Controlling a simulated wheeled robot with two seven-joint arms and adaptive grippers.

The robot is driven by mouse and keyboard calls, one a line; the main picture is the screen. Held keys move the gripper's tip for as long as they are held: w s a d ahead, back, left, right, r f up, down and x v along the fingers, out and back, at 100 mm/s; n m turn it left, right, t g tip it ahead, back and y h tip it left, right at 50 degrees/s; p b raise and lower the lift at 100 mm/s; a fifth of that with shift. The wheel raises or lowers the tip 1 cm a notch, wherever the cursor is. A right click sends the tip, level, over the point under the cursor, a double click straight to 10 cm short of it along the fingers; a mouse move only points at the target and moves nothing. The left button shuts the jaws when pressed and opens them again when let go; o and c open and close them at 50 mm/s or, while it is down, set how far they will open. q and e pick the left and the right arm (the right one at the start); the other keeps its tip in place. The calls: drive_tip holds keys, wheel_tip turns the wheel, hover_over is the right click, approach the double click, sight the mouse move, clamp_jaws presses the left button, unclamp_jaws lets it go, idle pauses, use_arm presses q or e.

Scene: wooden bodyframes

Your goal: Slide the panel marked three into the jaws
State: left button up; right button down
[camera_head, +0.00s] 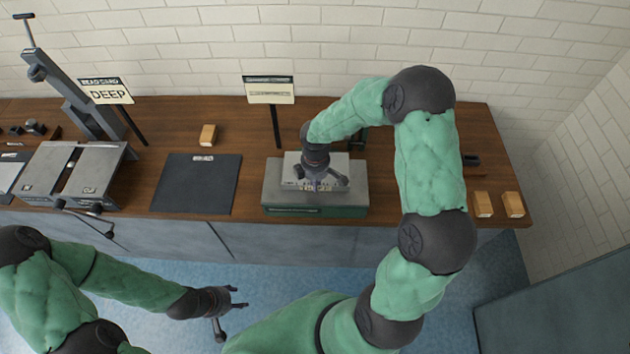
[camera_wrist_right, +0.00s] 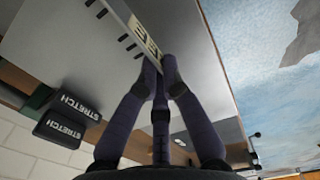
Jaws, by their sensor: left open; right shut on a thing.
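My right gripper (camera_head: 314,187) is over the grey-topped green block (camera_head: 345,200) at the middle of the bench. A light grey panel (camera_head: 337,163) lies on that block under the gripper. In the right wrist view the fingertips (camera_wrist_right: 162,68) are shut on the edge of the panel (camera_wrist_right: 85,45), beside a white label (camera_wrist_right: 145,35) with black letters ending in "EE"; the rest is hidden. A metal vise-like device (camera_head: 65,172) with a dark slot stands at the left of the bench. My left gripper (camera_head: 235,299) is open and empty, over the floor before the bench.
A dark mat (camera_head: 197,185) lies left of the block. A "DEEP" sign (camera_head: 108,92) and another sign (camera_head: 269,90) stand behind. Small wooden blocks (camera_head: 208,134) (camera_head: 483,205) sit on the bench. Black pieces marked "STRETCH" (camera_wrist_right: 75,106) show in the right wrist view.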

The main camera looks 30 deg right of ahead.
drive_tip(key=shift+w+d, duration=0.6)
drive_tip(key=shift+w, duration=0.35)
drive_tip(key=c, duration=0.8)
unclamp_jaws()
drive_tip(key=shift+o, duration=0.2)
wheel_tip(320, 180, up, 7)
drive_tip(key=p, duration=0.5)
drive_tip(key=shift+p, duration=0.3)
drive_tip(key=s+a+b, duration=0.2)
drive_tip(key=s+a, duration=0.4)
drive_tip(key=s, duration=0.4)
drive_tip(key=shift+s+a, duration=0.15)
idle(0.6)
idle(0.5)
